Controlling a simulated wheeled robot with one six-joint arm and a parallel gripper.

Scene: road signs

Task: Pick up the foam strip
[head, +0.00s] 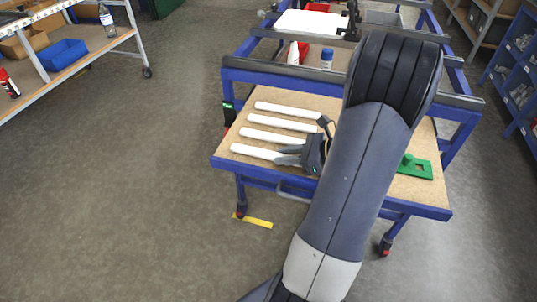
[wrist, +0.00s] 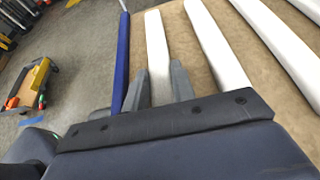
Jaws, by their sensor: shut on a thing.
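Several white foam strips lie roughly parallel on the wooden top of a blue-framed cart (head: 410,190). The nearest foam strip (head: 252,152) is at the cart's front left; in the wrist view it (wrist: 156,48) runs away between my two grey fingers. My gripper (head: 287,154) is shut on this strip near its right end, and the fingers also show in the wrist view (wrist: 160,88). The neighbouring strip (head: 272,136) lies just behind it, clear of the fingers, and also shows in the wrist view (wrist: 217,45). I cannot tell whether the held strip touches the top.
A green block (head: 415,167) lies at the cart's right, beyond my arm. A white bottle (head: 293,54) and a blue-capped bottle (head: 327,59) stand behind. Shelving with a blue bin (head: 62,54) is at the left.

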